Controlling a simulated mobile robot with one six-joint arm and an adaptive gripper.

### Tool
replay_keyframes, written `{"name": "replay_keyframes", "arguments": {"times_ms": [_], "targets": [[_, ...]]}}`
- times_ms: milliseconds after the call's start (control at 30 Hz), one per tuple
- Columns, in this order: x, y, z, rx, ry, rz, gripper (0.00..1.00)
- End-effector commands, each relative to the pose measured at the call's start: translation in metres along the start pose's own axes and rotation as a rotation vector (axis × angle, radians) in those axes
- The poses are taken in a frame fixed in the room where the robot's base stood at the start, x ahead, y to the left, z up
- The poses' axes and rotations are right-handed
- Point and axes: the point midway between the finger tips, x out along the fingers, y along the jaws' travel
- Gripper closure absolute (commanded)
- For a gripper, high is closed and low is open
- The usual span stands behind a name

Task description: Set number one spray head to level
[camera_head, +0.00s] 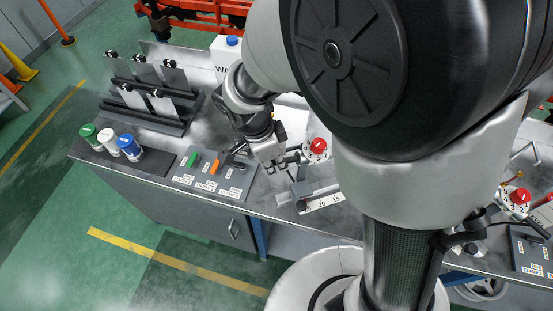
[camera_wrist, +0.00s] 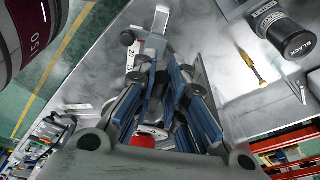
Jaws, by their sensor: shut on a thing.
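My gripper (camera_head: 289,160) is at the left dial station on the bench, just left of the red knob (camera_head: 317,145) on its white numbered dial. In the wrist view, the blue-padded fingers of my gripper (camera_wrist: 167,88) are closed around a small grey and dark part, which I take to be the spray head (camera_wrist: 161,92). The fingers hide most of it, so its tilt cannot be told. The red knob also shows at the finger bases in the wrist view (camera_wrist: 151,137). A scale plate (camera_head: 323,203) marked 15 and 20 lies below the dial.
A switch panel (camera_head: 213,178) with green and orange switches is left of my gripper. Green, white and blue capped jars (camera_head: 130,148) stand farther left, before plates in a dark rack (camera_head: 150,107). A second red dial (camera_head: 519,197) stands at the right. My arm hides the middle bench.

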Motion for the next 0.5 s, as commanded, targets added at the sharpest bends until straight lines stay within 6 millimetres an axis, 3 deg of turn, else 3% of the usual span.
{"name": "replay_keyframes", "arguments": {"times_ms": [33,200,500], "targets": [[0.01,0.0,0.005,-0.005,0.024,-0.002,1.0],[0.019,0.001,0.008,-0.005,0.116,-0.001,1.0],[0.024,0.002,0.009,-0.001,0.22,-0.001,1.0]]}}
